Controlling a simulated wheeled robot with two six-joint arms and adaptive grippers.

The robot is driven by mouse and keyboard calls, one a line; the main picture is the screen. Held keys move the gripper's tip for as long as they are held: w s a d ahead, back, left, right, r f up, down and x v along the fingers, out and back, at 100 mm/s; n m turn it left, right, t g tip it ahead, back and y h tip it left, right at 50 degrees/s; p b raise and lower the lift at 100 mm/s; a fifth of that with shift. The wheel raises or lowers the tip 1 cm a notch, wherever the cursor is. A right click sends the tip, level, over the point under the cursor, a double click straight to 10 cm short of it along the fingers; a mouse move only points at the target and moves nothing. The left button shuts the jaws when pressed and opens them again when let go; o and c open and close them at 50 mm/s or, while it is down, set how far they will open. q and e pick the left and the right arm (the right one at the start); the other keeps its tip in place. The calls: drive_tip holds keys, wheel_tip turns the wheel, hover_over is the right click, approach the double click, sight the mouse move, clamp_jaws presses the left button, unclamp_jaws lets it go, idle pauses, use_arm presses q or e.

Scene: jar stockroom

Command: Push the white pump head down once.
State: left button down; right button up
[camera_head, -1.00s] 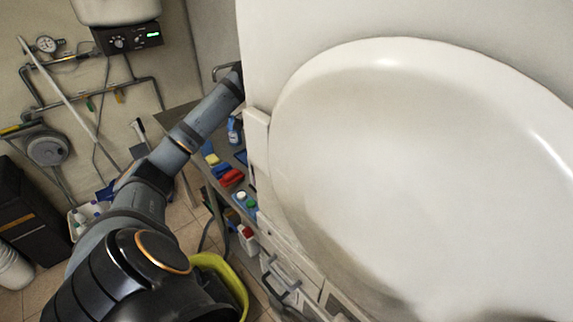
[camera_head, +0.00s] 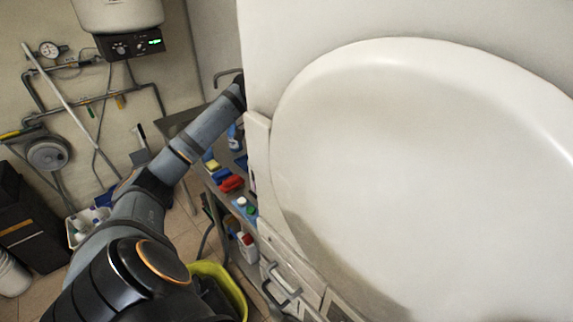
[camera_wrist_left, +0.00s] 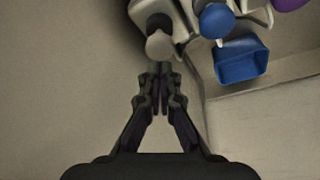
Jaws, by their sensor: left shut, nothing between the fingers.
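My left gripper (camera_wrist_left: 160,75) is shut and empty in the left wrist view. Its fingertips are just below a pale, round-ended piece (camera_wrist_left: 160,46), which may be the white pump head. I cannot tell whether they touch. A blue round top (camera_wrist_left: 216,20) on a pale body is to the right of it. In the head view my left arm reaches up and right, and its gripper is hidden behind a white surface. No pump head can be made out there. My right gripper is not in view.
A blue open container (camera_wrist_left: 241,60) and a purple thing (camera_wrist_left: 291,4) are right of the fingertips. In the head view a large white oval (camera_head: 430,180) fills the right side. Bottles and a red item (camera_head: 231,184) are on a grey shelf unit below my arm, above a yellow bin (camera_head: 237,296).

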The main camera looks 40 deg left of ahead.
use_arm(q)
drive_tip(key=shift+f, duration=0.1)
idle(0.5)
drive_tip(key=shift+f, duration=0.1)
drive_tip(key=shift+f+b, duration=0.8)
drive_tip(key=shift+f, duration=0.55)
drive_tip(key=shift+r+p, duration=1.5)
drive_tip(key=shift+p, duration=0.05)
drive_tip(key=shift+r, duration=0.1)
